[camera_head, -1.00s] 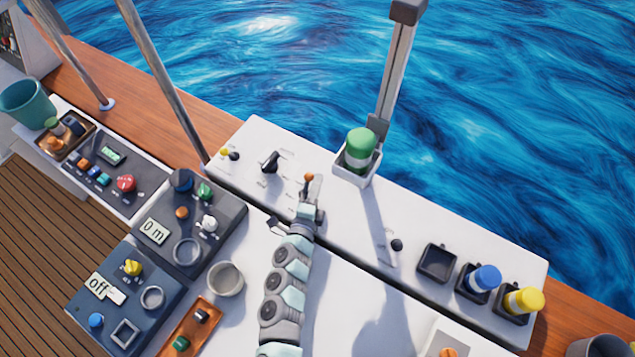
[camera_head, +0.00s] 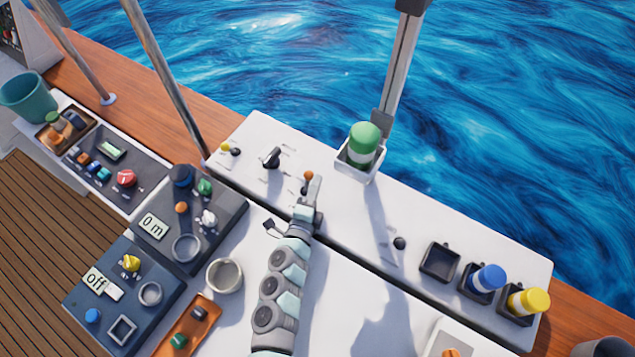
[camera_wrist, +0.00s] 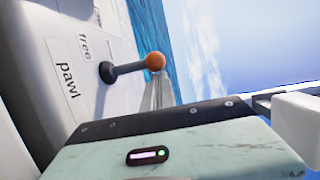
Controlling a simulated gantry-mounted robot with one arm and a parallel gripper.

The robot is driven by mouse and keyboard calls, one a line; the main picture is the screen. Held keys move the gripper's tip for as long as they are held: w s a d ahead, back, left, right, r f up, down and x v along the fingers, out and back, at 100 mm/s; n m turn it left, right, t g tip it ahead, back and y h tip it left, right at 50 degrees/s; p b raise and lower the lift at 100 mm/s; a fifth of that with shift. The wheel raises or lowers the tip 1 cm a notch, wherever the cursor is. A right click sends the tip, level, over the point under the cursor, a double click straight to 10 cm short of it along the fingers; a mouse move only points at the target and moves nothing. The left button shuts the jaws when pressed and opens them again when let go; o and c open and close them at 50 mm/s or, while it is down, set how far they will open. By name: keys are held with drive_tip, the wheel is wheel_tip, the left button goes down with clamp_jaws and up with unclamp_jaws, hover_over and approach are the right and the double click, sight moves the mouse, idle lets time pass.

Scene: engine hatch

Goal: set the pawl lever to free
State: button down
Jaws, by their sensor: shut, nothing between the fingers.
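The pawl lever (camera_head: 308,175) has an orange ball knob on a dark stem and stands on the white panel. In the wrist view the pawl lever (camera_wrist: 154,61) sticks out from a round dark base, beside labels reading "pawl" and "free". The other position's label is not visible. My gripper (camera_head: 316,180) is shut and empty, with its fingertips close to the right of the knob in the head view. In the wrist view my gripper (camera_wrist: 160,92) shows just below the knob, partly hidden by my wrist housing. I cannot tell whether it touches the lever.
A black lever (camera_head: 271,158) stands left of the pawl lever. A green-topped canister (camera_head: 364,143) sits in a white holder to the right, by a tall post (camera_head: 398,75). A small black knob (camera_head: 400,243) lies further right. The panel between is mostly clear.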

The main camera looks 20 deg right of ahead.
drive_tip(key=shift+s+a+f+b, duration=0.3)
drive_tip(key=shift+s+a+b, duration=0.3)
drive_tip(key=shift+a+b, duration=0.25)
drive_tip(key=shift+s+a, duration=0.1)
drive_tip(key=shift+a, duration=0.1)
idle(0.6)
drive_tip(key=shift+s+a, duration=0.2)
drive_tip(key=v, duration=0.8)
drive_tip(key=shift+s+a+r, duration=0.1)
drive_tip(key=shift+s+a, duration=0.1)
drive_tip(key=shift+s, duration=0.1)
drive_tip(key=shift+s+a+r, duration=0.1)
drive_tip(key=shift+s+a, duration=0.25)
drive_tip(key=shift+s, duration=0.25)
